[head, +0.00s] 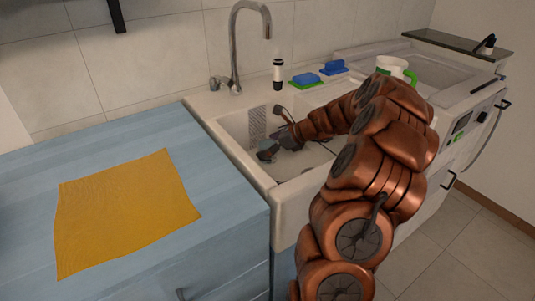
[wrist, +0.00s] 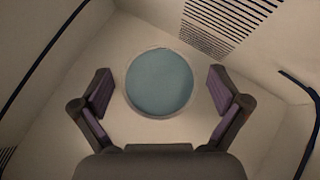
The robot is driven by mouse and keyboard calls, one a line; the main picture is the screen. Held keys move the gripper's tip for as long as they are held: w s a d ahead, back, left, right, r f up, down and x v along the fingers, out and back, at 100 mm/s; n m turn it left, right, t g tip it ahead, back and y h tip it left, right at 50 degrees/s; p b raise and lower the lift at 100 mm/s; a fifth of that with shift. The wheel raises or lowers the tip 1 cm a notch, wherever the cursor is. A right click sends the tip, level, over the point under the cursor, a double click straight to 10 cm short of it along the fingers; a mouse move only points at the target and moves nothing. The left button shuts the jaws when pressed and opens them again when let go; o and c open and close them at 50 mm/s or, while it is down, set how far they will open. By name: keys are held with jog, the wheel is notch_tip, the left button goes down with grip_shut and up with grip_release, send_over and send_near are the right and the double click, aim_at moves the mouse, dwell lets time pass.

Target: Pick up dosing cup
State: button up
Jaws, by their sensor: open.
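A round thing with a teal face and a thin pale rim (wrist: 160,83), which looks like the dosing cup seen from above, is on the pale sink floor in the wrist view. My gripper (wrist: 161,92) is open, with one finger on each side of it and a visible gap at both sides. In the head view my gripper (head: 270,150) is down inside the white sink basin (head: 235,125). I cannot make out the cup there.
A chrome faucet (head: 233,50) rises behind the basin. A yellow cloth (head: 120,215) lies on the blue counter (head: 225,215). Basin walls surround my gripper.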

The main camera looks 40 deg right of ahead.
jog(key=shift+c, duration=0.3)
jog(key=c, duration=1.6)
jog(key=shift+r, duration=0.25)
jog(key=shift+r+p, duration=1.75)
jog(key=shift+r, duration=11.9)
jog(key=shift+r, duration=0.15)
